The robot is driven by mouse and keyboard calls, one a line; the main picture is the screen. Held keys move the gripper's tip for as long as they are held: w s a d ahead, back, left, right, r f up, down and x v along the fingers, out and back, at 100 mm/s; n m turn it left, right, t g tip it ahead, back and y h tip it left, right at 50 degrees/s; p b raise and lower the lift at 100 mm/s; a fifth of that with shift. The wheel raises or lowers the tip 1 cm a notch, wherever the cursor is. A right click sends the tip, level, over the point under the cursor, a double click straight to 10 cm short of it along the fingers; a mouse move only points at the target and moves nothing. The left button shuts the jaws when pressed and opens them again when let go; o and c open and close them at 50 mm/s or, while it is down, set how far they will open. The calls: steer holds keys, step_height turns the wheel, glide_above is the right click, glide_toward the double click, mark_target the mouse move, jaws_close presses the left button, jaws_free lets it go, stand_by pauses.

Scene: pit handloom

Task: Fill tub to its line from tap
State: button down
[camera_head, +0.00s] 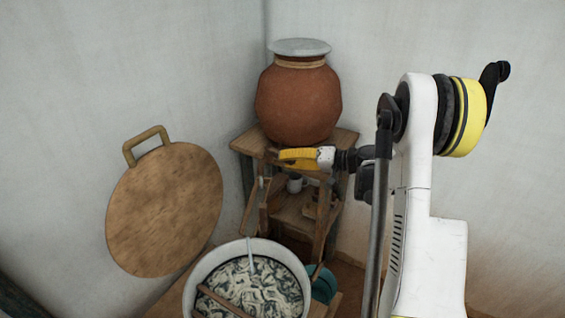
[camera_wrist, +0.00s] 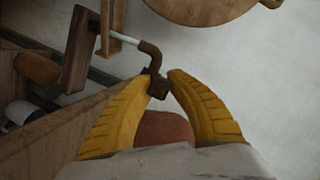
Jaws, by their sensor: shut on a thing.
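My gripper (camera_head: 290,157) has yellow fingers and is just below the round clay pot (camera_head: 298,100). In the wrist view its fingers (camera_wrist: 163,80) come close together at a dark brown fitting (camera_wrist: 157,88), and the jaws look shut on it. The fitting bends up to a pale grey rod (camera_wrist: 124,39), which leads to a brown wooden block (camera_wrist: 80,50). A rounded reddish surface (camera_wrist: 165,128) shows between the fingers; I cannot tell what it is. A teal tub (camera_head: 322,284) stands low behind a white basin, partly hidden. I cannot make out a tap or fill line for certain.
The white basin (camera_head: 190,295) holds pale yarn in dark liquid, with a stick across it. A round wooden board (camera_head: 165,210) leans on the left wall.

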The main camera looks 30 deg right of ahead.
steer(key=shift+w+d+n+g+y, duration=0.2)
steer(key=shift+d+n+g+y, duration=0.1)
steer(key=shift+n+g+y, duration=0.25)
steer(key=shift+w+d+n+g+y, duration=0.15)
steer(key=shift+d+n+g+y, duration=0.1)
steer(key=shift+n+g+y, duration=0.25)
steer(key=c, duration=1.2)
jaws_free()
steer(key=shift+c, duration=0.2)
steer(key=v, duration=1.2)
steer(key=shift+r, duration=0.1)
